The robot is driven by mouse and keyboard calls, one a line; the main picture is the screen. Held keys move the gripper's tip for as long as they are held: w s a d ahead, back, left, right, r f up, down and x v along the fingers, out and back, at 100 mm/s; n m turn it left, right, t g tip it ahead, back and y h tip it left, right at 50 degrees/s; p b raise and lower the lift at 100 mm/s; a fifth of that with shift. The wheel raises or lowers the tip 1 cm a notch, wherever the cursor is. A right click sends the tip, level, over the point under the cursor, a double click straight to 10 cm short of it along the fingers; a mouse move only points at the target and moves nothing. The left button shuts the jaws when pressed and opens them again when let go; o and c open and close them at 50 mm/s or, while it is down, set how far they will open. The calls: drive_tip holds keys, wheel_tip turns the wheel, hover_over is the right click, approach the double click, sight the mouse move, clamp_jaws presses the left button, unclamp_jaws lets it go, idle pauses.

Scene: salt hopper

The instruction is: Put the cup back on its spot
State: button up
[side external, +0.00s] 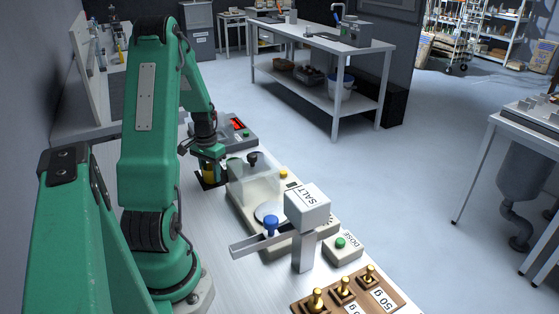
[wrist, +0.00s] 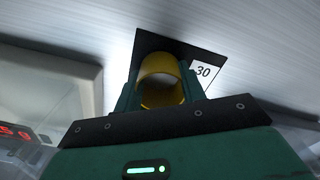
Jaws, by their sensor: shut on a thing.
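The yellow cup (wrist: 160,70) is between the fingers of my gripper (wrist: 160,90) in the wrist view. My gripper is shut on it. The cup looks empty inside from this angle. Behind and below it is a black square mat (wrist: 150,38) with a white label reading 30 (wrist: 203,72). In the side external view the cup (side external: 208,168) is partly hidden by my gripper (side external: 207,160), and is over the black mat (side external: 203,183). I cannot tell whether the cup's base touches the mat.
The clear-covered balance (side external: 258,185), salt hopper (side external: 308,205), DOSE button box (side external: 342,247) and wooden weight block (side external: 345,290) stand along the bench to the right and front.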

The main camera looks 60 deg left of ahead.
drive_tip(key=shift+f, duration=0.2)
drive_tip(key=o, duration=1.1)
drive_tip(key=shift+c, duration=0.2)
drive_tip(key=shift+r, duration=0.1)
wheel_tip(320, 180, up, 12)
drive_tip(key=shift+r, duration=0.1)
idle(0.4)
